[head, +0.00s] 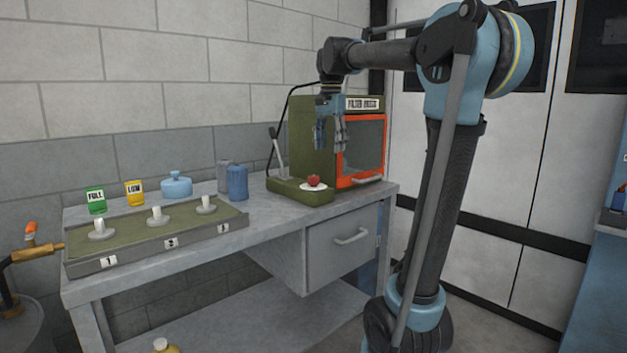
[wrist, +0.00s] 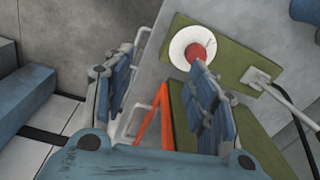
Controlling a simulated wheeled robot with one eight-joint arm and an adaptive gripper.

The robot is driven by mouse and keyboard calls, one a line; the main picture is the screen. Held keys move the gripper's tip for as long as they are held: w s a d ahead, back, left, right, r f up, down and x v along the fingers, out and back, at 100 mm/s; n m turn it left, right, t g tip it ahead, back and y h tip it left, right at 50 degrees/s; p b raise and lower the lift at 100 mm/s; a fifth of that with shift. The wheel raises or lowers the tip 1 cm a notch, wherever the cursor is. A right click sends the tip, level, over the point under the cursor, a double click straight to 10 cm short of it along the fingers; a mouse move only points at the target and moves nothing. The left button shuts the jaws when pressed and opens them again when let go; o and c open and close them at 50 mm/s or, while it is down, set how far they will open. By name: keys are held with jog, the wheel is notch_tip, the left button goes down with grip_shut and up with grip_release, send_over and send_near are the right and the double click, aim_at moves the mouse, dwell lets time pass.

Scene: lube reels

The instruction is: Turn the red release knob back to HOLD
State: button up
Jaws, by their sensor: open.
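The red release knob (head: 313,181) sits on a white round plate on the green base of the filter press, at the right end of the bench. In the wrist view the red knob (wrist: 196,52) shows on its white disc (wrist: 184,42), near the tip of the right-hand finger. My gripper (head: 330,148) is open and empty, pointing down above and slightly right of the knob, apart from it in the head view. In the wrist view my gripper's fingers (wrist: 158,85) are spread wide. Any HOLD marking is too small to read.
The green press cabinet (head: 312,125) with an orange-framed door (head: 362,146) stands just behind the gripper. A grey lever (head: 277,148) rises left of the knob. The bench front edge is clear.

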notch_tip(320, 180, up, 4)
jog(key=m, duration=0.2)
send_over(313, 176)
jog(key=f, duration=1.7)
jog(key=shift+w, duration=0.2)
jog(key=shift+c, duration=0.4)
jog(key=shift+r, duration=0.1)
jog(key=c, duration=1)
